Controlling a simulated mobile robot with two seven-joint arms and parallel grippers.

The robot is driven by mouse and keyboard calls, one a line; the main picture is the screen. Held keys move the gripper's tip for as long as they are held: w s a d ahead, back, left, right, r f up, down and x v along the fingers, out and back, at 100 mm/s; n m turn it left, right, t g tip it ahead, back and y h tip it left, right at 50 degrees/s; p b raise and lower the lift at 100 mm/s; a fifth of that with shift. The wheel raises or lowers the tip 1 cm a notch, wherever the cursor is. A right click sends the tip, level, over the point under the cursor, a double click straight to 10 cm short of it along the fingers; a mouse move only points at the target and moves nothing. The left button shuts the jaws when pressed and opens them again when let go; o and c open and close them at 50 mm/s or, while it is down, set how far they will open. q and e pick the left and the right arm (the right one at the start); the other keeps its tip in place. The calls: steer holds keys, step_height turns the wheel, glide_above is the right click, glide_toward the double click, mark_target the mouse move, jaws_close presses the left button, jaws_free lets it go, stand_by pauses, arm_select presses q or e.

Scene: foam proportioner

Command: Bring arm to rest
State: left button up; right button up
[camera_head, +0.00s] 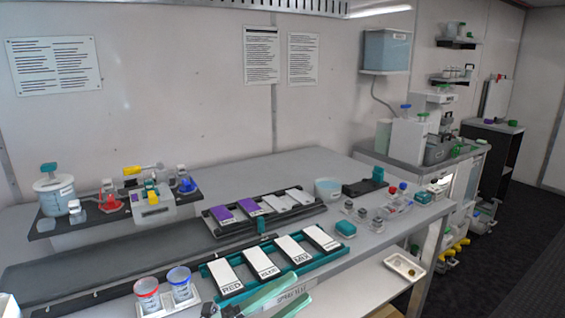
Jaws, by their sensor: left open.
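My left gripper (299,288) shows at the bottom middle of the head view, by the bench's front edge. Its two pale green fingers point up and to the right. They are apart, with a gap between them and nothing held. The gripper's body and most of the left arm are cut off by the bottom edge of the picture. The fingers overlap the near side of a teal rack (208,271) in the picture; I cannot tell how far apart they are in depth. My right gripper is not in view.
The rack holds white labelled blocks (262,263). Left of it stand a red-rimmed cup (147,296) and a blue-rimmed cup (180,284). A dark rack (235,229) holds purple and white blocks behind. A cream tray (404,267) is at the right. The grey bench (330,268) has clear patches.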

arm_select(q)
steer(key=a+f+n+t+y+p, duration=0.2)
steer(key=a+f+n+t+y, duration=0.75)
steer(key=f+n+y, duration=0.75)
steer(key=s+a+f+n+g, duration=0.2)
steer(key=s+f+n+g, duration=0.1)
steer(key=s+f, duration=0.2)
steer(key=s+a+f+n+g+y+p, duration=0.1)
steer(key=s+a+f+n+g, duration=0.2)
steer(key=s+f, duration=0.3)
steer(key=s+a+f+n+g+y, duration=0.1)
steer(key=s+a+f+n+g, duration=0.2)
steer(key=s, duration=0.4)
step_height(320, 180, down, 3)
steer(key=shift+r+n+g, duration=0.2)
steer(key=shift+n+g, duration=0.15)
steer(key=shift+n, duration=0.15)
